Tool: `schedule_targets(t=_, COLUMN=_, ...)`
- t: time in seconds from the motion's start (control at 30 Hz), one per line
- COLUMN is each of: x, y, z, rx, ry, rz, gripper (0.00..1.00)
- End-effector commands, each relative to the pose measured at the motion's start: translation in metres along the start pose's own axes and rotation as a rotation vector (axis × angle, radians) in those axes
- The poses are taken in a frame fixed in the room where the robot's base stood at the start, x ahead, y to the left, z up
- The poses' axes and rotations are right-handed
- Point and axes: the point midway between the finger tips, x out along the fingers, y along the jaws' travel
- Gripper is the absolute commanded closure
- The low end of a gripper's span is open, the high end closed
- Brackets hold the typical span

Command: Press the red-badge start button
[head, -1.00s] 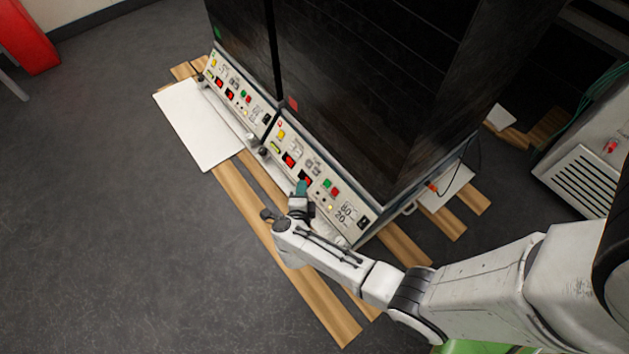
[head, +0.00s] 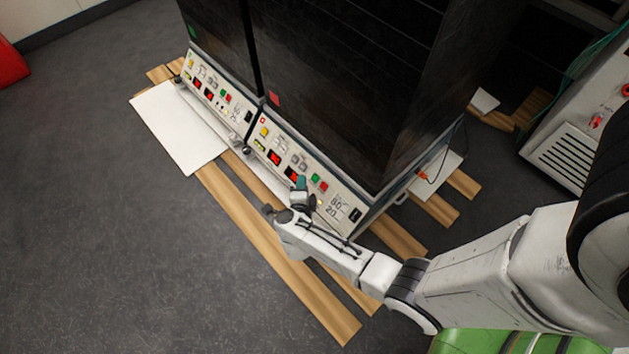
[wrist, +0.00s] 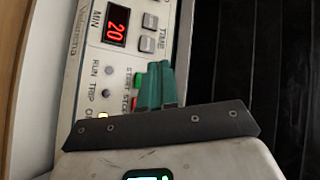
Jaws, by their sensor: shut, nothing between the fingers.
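In the head view, the right-hand black cabinet bears a red badge (head: 273,98) above its white control panel (head: 344,195). On that panel, the green start button (head: 315,177) sits beside a red stop button (head: 323,187). My gripper (head: 300,182), with teal fingers, is in front of the panel, just left of the green button. In the wrist view, the shut, empty fingers (wrist: 155,86) partly overlap the green start button (wrist: 139,80) and hide most of the red one. I cannot tell whether the fingers touch the button.
The left-hand cabinet carries a green badge (head: 193,32) and a similar control panel (head: 215,92). Wooden planks (head: 260,245) and a white board (head: 180,130) lie on the floor in front. Another white machine (head: 570,150) stands at right.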

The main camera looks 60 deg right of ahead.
Motion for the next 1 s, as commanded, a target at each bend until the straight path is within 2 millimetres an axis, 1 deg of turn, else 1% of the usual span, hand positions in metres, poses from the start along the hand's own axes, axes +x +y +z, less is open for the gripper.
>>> schedule_targets(t=0.03, x=0.006, y=0.008, z=-0.004, rx=0.001, ry=0.001, rz=0.001, gripper=1.00)
schedule_targets(t=0.2, x=0.017, y=0.014, z=-0.012, rx=0.000, ry=0.001, rz=-0.001, gripper=1.00)
schedule_targets(t=0.33, x=0.022, y=0.016, z=-0.015, rx=0.001, ry=-0.001, rz=0.000, gripper=1.00)
schedule_targets(t=1.0, x=0.024, y=0.017, z=-0.017, rx=0.000, ry=-0.001, rz=0.000, gripper=1.00)
